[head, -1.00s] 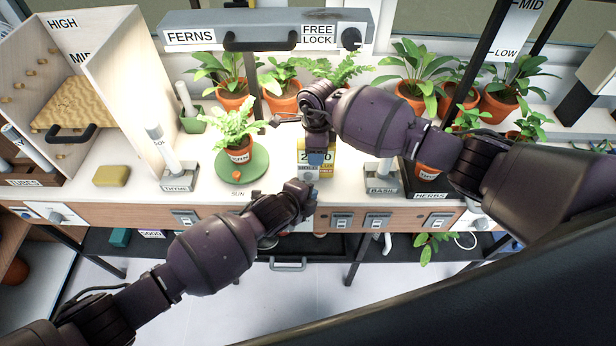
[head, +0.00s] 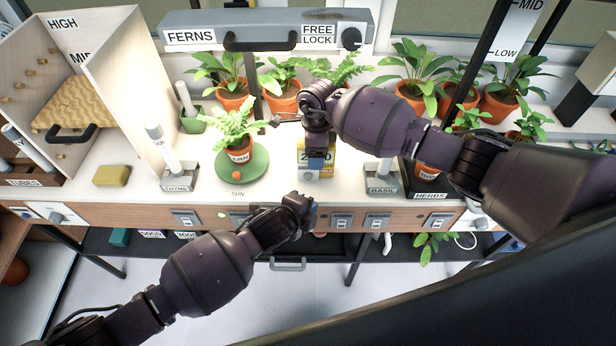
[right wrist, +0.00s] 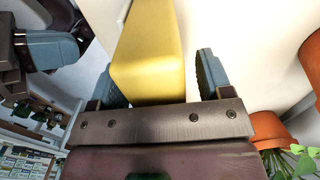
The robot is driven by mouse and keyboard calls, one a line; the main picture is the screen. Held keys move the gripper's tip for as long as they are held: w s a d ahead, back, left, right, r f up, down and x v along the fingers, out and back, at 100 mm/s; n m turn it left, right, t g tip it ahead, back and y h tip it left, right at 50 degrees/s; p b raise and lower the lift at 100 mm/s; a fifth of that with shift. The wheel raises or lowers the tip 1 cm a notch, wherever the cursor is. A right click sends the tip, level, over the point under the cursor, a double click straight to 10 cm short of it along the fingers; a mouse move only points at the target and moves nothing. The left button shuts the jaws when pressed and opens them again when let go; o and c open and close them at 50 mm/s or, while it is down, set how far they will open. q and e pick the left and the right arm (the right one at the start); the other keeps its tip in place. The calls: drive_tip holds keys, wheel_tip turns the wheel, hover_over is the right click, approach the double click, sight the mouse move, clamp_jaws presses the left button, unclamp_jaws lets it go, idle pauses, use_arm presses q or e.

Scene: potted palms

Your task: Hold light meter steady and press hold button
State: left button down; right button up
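The light meter is a yellow block (head: 329,160) with a number display, partly hidden by my right gripper. It stands on the white bench, right of the potted fern (head: 236,128) on a green disc. My right gripper (head: 316,158) is over the meter. In the right wrist view the yellow meter (right wrist: 150,50) lies between the fingers, against the left finger, with a gap to the right finger. My left gripper (head: 306,208) is at the bench's front edge, below and apart from the meter. Its finger opening cannot be made out. The hold button is too small to identify.
A stand labelled BASIL (head: 382,178) is right of the meter and a THYME stand (head: 178,176) is at the left. Several potted plants line the back. A yellow sponge-like block (head: 111,176) lies at left. Bare bench lies between the fern and the meter.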

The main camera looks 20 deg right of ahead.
drive_tip(key=shift+w+r, duration=0.15)
drive_tip(key=shift+r, duration=3.6)
